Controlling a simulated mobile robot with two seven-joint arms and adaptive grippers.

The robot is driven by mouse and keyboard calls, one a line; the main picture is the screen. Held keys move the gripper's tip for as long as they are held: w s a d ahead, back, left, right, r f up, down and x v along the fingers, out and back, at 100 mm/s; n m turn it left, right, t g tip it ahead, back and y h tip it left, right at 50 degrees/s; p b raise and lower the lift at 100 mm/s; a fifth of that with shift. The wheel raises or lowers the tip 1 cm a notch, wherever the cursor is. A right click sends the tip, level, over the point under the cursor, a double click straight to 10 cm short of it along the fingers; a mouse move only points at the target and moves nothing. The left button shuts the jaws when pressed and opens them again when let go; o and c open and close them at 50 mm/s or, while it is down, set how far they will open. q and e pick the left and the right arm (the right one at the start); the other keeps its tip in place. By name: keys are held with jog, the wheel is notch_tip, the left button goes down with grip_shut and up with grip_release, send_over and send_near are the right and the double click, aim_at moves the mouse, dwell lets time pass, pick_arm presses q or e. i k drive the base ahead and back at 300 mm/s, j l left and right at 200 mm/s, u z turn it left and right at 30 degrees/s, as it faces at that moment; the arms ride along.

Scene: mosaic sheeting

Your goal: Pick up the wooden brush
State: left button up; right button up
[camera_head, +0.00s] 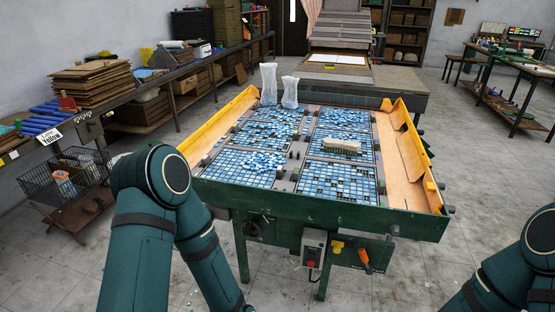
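The wooden brush (342,145) lies on the blue mosaic tiles in the right half of the green table (310,207). It has a pale wooden back and dark greenish bristles along its lower side. It lies roughly crosswise, near the middle of the right-hand grids. My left arm reaches in at the lower left, short of the table, and its gripper is out of sight. Only part of my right arm shows at the lower right corner, and its gripper is not in view.
Two clear bags (289,92) stand at the table's far left corner. Loose blue tiles (262,161) are heaped on the near left grid. Raised orange side boards (400,150) flank the table. A wire basket (62,183) stands at left.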

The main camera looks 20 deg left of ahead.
aim_at(331, 143)
jog(key=i+l, duration=0.15)
jog(key=l, duration=0.25)
jog(key=i+l+u, duration=0.1)
jog(key=l, duration=0.35)
jog(key=i+l, duration=0.25)
jog(key=l, duration=0.15)
jog(key=i+l+u, duration=0.1)
jog(key=l, duration=0.35)
jog(key=i+l, duration=0.2)
jog(key=l, duration=0.2)
jog(key=i+l+u, duration=0.1)
jog(key=l, duration=0.35)
jog(key=i+l, duration=0.15)
jog(key=l, duration=0.3)
jog(key=i+l+u, duration=0.1)
jog(key=l, duration=0.35)
